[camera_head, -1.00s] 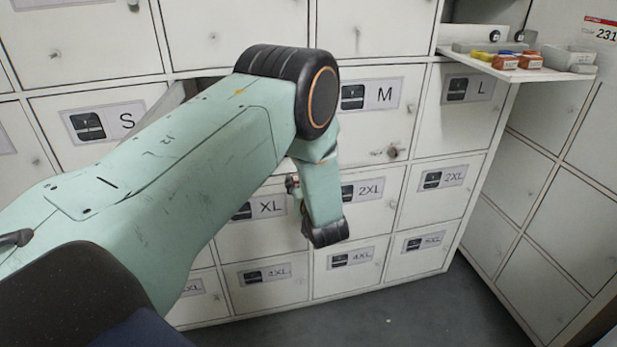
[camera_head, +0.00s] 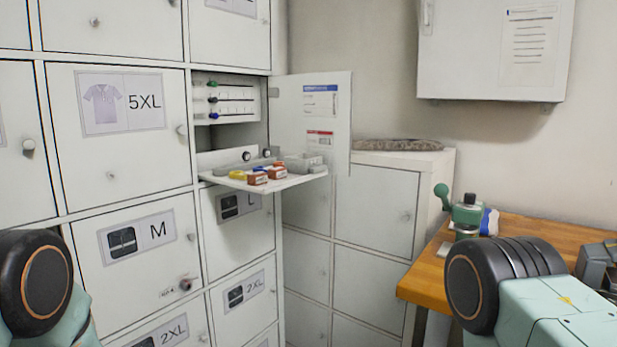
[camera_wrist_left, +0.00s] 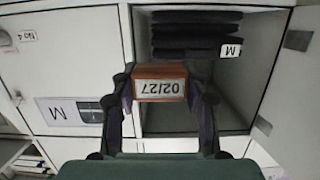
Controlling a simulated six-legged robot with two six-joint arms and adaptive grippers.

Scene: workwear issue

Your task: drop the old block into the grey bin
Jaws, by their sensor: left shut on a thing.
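In the left wrist view my left gripper (camera_wrist_left: 161,98) is shut on a small reddish-brown block (camera_wrist_left: 142,72) with a white label that reads 02/27 upside down. The fingers press on its two sides. It is in front of an open locker compartment (camera_wrist_left: 262,95). In the head view only a black joint of my left arm shows at the lower left; the gripper and held block are out of that view. I cannot pick out a grey bin with certainty.
Folded dark clothes (camera_wrist_left: 196,35) with an M tag lie in the open compartment. A fold-down shelf (camera_head: 290,184) carries small brown blocks (camera_head: 258,179), a yellow item and grey containers (camera_head: 312,162). A wooden table (camera_head: 425,272) with a grey object (camera_head: 598,262) stands at right.

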